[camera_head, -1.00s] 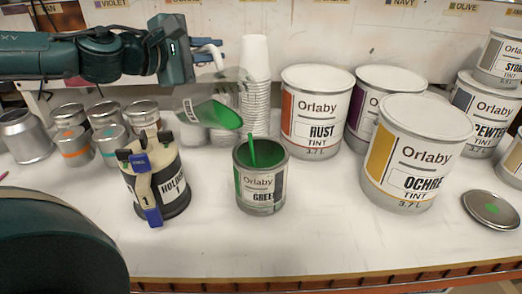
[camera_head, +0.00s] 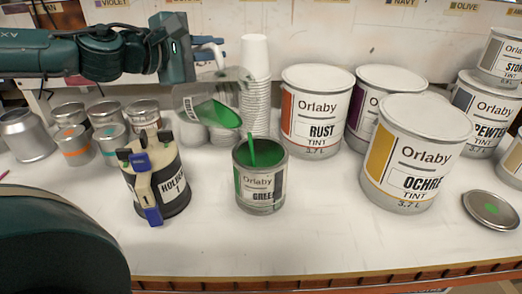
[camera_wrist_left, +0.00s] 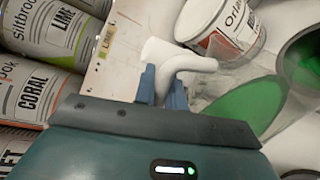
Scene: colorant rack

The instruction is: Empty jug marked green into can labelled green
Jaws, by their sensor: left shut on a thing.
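A clear jug (camera_head: 205,107) with green liquid is tilted over the open can labelled green (camera_head: 262,190). A thin green stream runs from its lip into the can, which holds green liquid. My left gripper (camera_head: 205,52) is shut on the jug's white handle, above and left of the can. In the left wrist view the two blue fingers of the gripper (camera_wrist_left: 163,88) clasp the white handle (camera_wrist_left: 190,72), and green liquid shows in the jug (camera_wrist_left: 242,108). My right gripper is not in view.
A holder (camera_head: 172,185) stands left of the can. A cup stack (camera_head: 255,75) stands behind it, and the rust tin (camera_head: 318,100) and ochre tin (camera_head: 420,150) stand to the right. A lid with a green spot (camera_head: 491,208) lies far right. The front of the table is clear.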

